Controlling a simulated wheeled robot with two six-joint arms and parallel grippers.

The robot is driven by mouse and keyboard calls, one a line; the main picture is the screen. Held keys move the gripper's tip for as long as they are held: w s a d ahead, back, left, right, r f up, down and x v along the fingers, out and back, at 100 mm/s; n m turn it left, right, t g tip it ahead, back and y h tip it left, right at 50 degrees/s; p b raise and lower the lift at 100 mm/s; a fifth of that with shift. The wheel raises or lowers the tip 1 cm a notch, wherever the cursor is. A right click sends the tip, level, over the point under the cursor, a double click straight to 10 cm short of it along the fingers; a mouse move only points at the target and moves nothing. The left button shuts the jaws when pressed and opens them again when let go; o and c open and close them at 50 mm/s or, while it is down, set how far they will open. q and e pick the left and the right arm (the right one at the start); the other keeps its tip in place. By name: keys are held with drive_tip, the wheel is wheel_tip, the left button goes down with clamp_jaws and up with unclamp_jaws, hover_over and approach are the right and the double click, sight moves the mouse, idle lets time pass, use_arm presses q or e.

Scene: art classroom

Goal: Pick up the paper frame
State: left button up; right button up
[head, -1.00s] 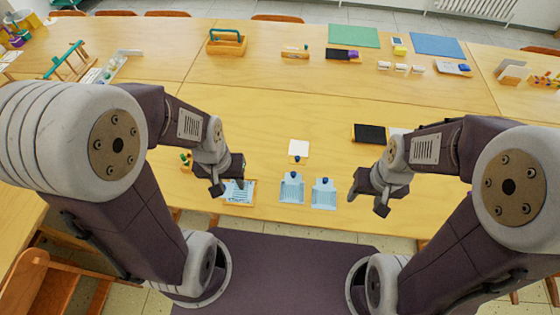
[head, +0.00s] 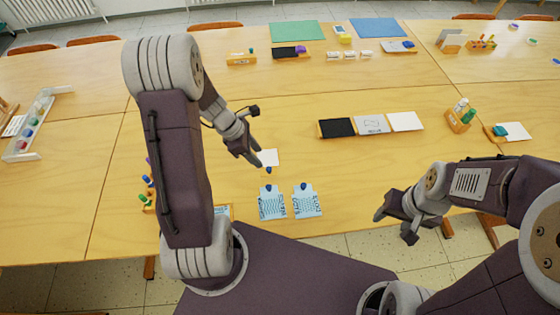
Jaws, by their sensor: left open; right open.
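I cannot tell for sure which thing is the paper frame. A wooden-edged frame with a pale blue sheet (head: 224,211) lies near the table's front edge, mostly hidden behind my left arm. Two pale blue paper pieces (head: 271,203) (head: 307,201) lie side by side to its right. A small white sheet (head: 268,158) lies behind them, with a small blue object (head: 268,170) at its front. My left gripper (head: 251,156) is open and empty, by the white sheet's left edge. My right gripper (head: 395,227) is open and empty at the table's front edge.
A row with a black panel (head: 337,128), a drawing sheet (head: 371,124) and a white sheet (head: 405,121) lies mid-table. A bottle holder (head: 460,116) stands at right. A white rack (head: 38,124) stands at far left.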

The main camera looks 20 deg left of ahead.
sight(269, 168)
use_arm(q)
drive_tip(key=x, duration=0.2)
drive_tip(key=b+x, duration=0.1)
drive_tip(key=x, duration=0.1)
drive_tip(key=shift+s+a, duration=0.15)
drive_tip(key=shift+a, duration=0.1)
drive_tip(key=b+x, duration=0.1)
drive_tip(key=x, duration=0.3)
drive_tip(key=shift+d+f+b, duration=0.2)
drive_tip(key=shift+f+b, duration=0.1)
drive_tip(key=shift+b, duration=0.05)
drive_tip(key=shift+w+f, duration=0.2)
drive_tip(key=shift+w, duration=0.05)
drive_tip(key=shift+r, duration=0.1)
drive_tip(key=c, duration=0.3)
clamp_jaws()
